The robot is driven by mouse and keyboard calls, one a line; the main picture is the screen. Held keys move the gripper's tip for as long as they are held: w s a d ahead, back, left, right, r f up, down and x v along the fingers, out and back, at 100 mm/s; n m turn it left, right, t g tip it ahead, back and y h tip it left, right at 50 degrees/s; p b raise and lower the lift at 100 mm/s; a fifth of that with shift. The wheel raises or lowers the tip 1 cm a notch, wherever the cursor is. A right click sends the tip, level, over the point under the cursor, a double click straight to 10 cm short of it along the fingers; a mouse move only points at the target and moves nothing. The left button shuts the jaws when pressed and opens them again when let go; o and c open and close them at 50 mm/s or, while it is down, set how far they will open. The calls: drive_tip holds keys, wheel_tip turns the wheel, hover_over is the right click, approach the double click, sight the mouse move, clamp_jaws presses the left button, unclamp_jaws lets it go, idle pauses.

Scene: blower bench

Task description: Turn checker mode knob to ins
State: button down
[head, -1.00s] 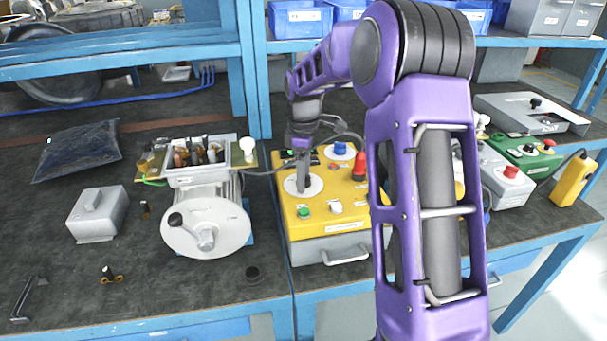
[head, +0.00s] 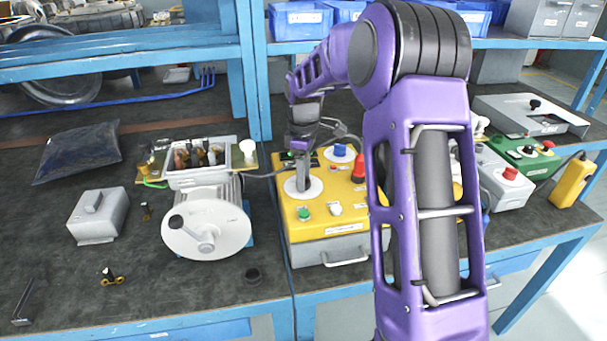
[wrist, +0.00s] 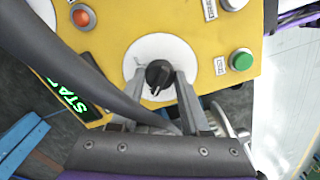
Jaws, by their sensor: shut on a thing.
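The yellow checker box (head: 330,215) stands on the bench in the head view. Its black mode knob (wrist: 158,74) sits in the middle of a round white dial (wrist: 137,62) in the wrist view. A small pale mark on the knob points toward the bottom of that view. My gripper (wrist: 159,80) is shut on the knob, one finger on each side. In the head view my gripper (head: 303,178) comes down onto the white dial and hides the knob. The dial's lettering is too small to read.
A green TEST button (wrist: 241,60), an orange lamp (wrist: 82,17) and a green-lettered display (wrist: 68,98) surround the dial. A thick grey cable crosses the wrist view. A blower motor (head: 205,225) stands left of the box; other control boxes stand right.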

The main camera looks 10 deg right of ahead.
drive_tip(key=m+p, duration=0.2)
drive_tip(key=m, duration=0.2)
drive_tip(key=shift+r+m, duration=0.1)
drive_tip(key=shift+m, duration=0.3)
drive_tip(key=shift+m+p, duration=0.55)
drive_tip(key=shift+m, duration=1.45)
drive_tip(key=shift+c, duration=1.9)
unclamp_jaws()
wheel_tip(320, 180, up, 17)
drive_tip(key=p, duration=0.2)
drive_tip(key=shift+r, duration=0.15)
drive_tip(key=shift+d, duration=0.1)
